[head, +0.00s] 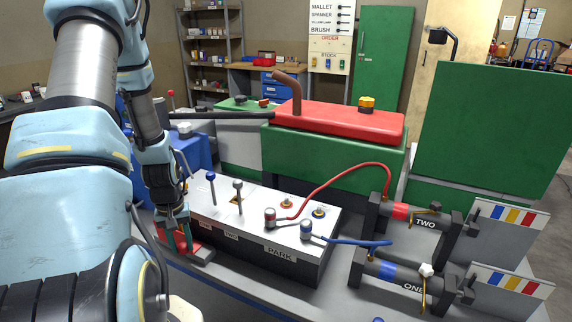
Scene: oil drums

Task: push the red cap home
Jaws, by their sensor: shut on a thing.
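My gripper (181,240) points down at the left end of a grey valve box (262,221). It is shut on a small red thing beside the box, and the fingers hide most of that thing. A red-banded hose coupling (270,216), which may be the red cap, stands on the box's top to the right of my gripper, apart from it. A red hose (328,182) runs from this coupling to the cylinder marked TWO (413,217). I cannot tell how far down the coupling sits. A blue-banded coupling (306,230) stands to its right.
Levers with blue (210,176) and grey knobs (238,184) rise from the box near my gripper. The cylinder marked ONE (396,278) lies at the right. The bench front has some free room.

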